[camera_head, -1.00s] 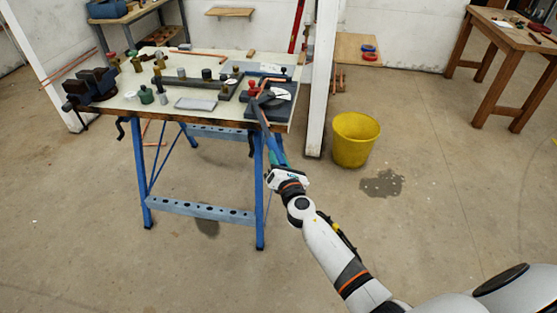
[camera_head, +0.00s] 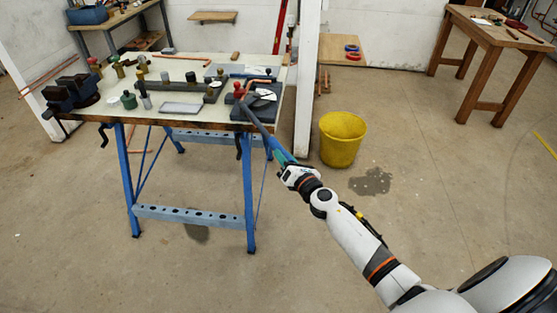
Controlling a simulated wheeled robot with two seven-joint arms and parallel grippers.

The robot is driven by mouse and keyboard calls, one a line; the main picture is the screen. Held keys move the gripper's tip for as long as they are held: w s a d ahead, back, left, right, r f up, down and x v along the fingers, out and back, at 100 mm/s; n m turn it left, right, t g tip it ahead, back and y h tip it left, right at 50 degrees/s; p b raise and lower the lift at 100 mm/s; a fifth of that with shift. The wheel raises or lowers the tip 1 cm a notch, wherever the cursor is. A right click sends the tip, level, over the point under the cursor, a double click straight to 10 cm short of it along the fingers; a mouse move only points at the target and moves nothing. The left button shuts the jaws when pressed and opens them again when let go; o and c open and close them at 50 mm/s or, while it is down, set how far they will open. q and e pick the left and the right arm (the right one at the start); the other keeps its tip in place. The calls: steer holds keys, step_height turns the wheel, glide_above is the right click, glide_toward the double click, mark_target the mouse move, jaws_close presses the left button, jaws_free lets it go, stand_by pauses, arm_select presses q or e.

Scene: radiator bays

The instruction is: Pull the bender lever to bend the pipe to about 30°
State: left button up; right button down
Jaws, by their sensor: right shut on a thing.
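The bender (camera_head: 240,90), with a red knob, sits on a dark plate at the right front corner of the workbench. A copper pipe (camera_head: 251,84) lies in it, slanting up to the right beside a white scale plate (camera_head: 266,94); its exact bend is too small to read. The dark bender lever (camera_head: 257,122) reaches from the bender out past the bench's front edge, down to the right. My right gripper (camera_head: 281,158) is shut on the lever's blue-green outer end, in front of the bench; its fingertips are hard to make out. My left gripper is out of view.
The workbench (camera_head: 190,122) has blue legs; a vise (camera_head: 72,92), several fittings and a grey tray (camera_head: 181,108) are on it. A yellow bucket (camera_head: 342,140) stands right of my gripper, near a white post (camera_head: 306,80). The floor in front is clear.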

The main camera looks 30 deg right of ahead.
steer(key=shift+d, duration=0.1)
steer(key=c, duration=1.1)
jaws_free()
steer(key=shift+d, duration=0.1)
steer(key=shift+s, duration=0.1)
steer(key=shift+s, duration=0.25)
steer(key=s+b, duration=0.1)
steer(key=s, duration=1)
steer(key=shift+s, duration=0.25)
